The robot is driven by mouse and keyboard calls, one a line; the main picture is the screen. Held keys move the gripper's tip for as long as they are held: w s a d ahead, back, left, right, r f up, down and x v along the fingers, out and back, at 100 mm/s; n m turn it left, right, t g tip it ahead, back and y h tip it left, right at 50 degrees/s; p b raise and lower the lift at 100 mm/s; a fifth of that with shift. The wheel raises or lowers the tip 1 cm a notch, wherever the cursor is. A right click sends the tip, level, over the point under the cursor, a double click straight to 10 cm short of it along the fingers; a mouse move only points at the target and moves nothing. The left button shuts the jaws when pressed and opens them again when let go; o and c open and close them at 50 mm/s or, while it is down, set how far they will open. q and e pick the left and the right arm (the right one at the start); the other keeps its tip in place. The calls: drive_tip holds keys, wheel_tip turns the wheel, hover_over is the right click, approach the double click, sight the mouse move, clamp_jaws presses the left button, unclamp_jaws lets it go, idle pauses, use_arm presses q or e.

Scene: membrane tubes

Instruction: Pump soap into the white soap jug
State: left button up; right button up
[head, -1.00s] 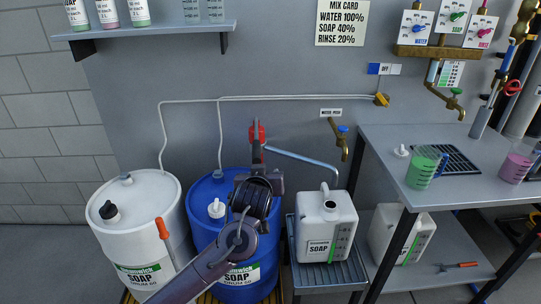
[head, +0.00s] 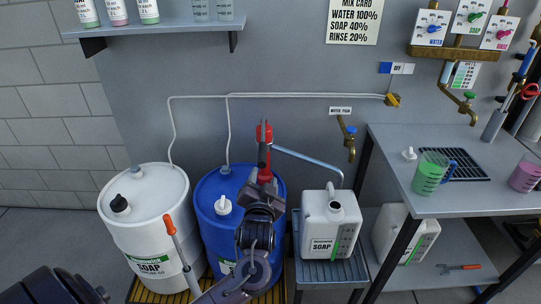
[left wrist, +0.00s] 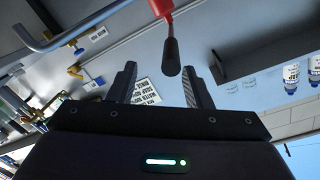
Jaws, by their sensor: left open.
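The soap pump has a red head (head: 264,132) on the blue soap drum (head: 209,243), with a silver spout (head: 308,161) reaching right. The white soap jug (head: 320,228) stands upright on a grey stand, its round mouth open below the spout's end. My left gripper (head: 264,178) is in front of the blue drum, near the pump, and partly hides both. In the left wrist view my left gripper (left wrist: 158,78) is open. The pump handle's dark grip (left wrist: 171,57) shows between and beyond its fingertips; I cannot tell whether they touch. My right gripper is out of view.
A white soap drum (head: 143,223) stands left of the blue one, with an orange-handled tool (head: 170,225) in front. The table (head: 440,200) at right holds a green jug (head: 430,173). Another white jug (head: 412,246) is on its lower shelf. A wall shelf (head: 150,29) is above.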

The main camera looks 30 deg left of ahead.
sight(262, 158)
use_arm(q)
drive_tip(key=shift+w+a+r+t+y, duration=0.15)
drive_tip(key=shift+a+r+t+y, duration=0.15)
drive_tip(key=shift+a+r, duration=0.2)
drive_tip(key=shift+w+a+r, duration=0.1)
drive_tip(key=shift+w+a, duration=0.05)
drive_tip(key=shift+w, duration=0.1)
drive_tip(key=p+x, duration=0.1)
drive_tip(key=x, duration=0.6)
drive_tip(key=shift+p, duration=0.3)
clamp_jaws()
